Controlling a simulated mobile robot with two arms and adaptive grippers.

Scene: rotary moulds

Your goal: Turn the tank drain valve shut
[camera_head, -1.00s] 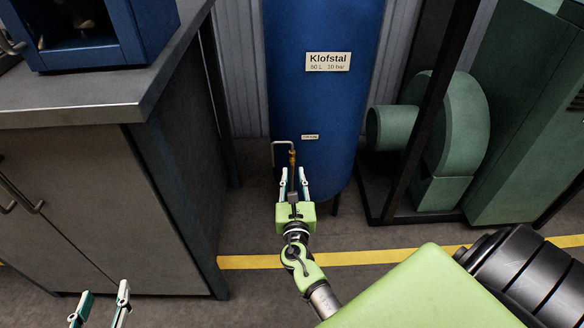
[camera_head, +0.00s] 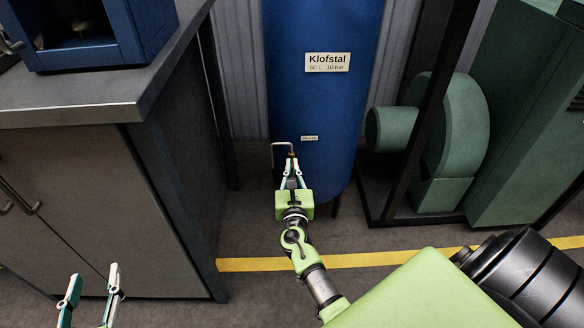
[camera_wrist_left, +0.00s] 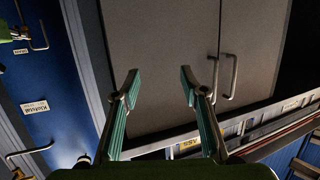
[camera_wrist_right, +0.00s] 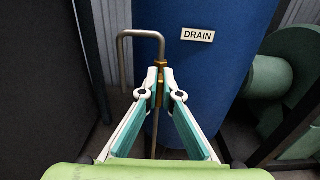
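The drain valve (camera_wrist_right: 161,64) is a small brass fitting on a bent metal pipe (camera_wrist_right: 124,62), in front of the blue tank (camera_wrist_right: 215,85). A plate reading DRAIN (camera_wrist_right: 198,34) is on the tank beside it. In the head view the brass (camera_head: 291,155) shows just above my right gripper (camera_head: 291,162). In the right wrist view, my right gripper's fingertips (camera_wrist_right: 160,78) are drawn together on the brass valve from both sides, hiding part of it. My left gripper (camera_head: 93,281) is open and empty, low at the left; its spread fingertips show in the left wrist view (camera_wrist_left: 160,86).
A grey cabinet (camera_head: 100,210) with a worktop (camera_head: 80,105) and a blue machine (camera_head: 100,35) stands left of the tank. A green blower (camera_head: 455,120) and a dark post (camera_head: 425,110) are to the right. A yellow line (camera_head: 365,260) crosses the floor.

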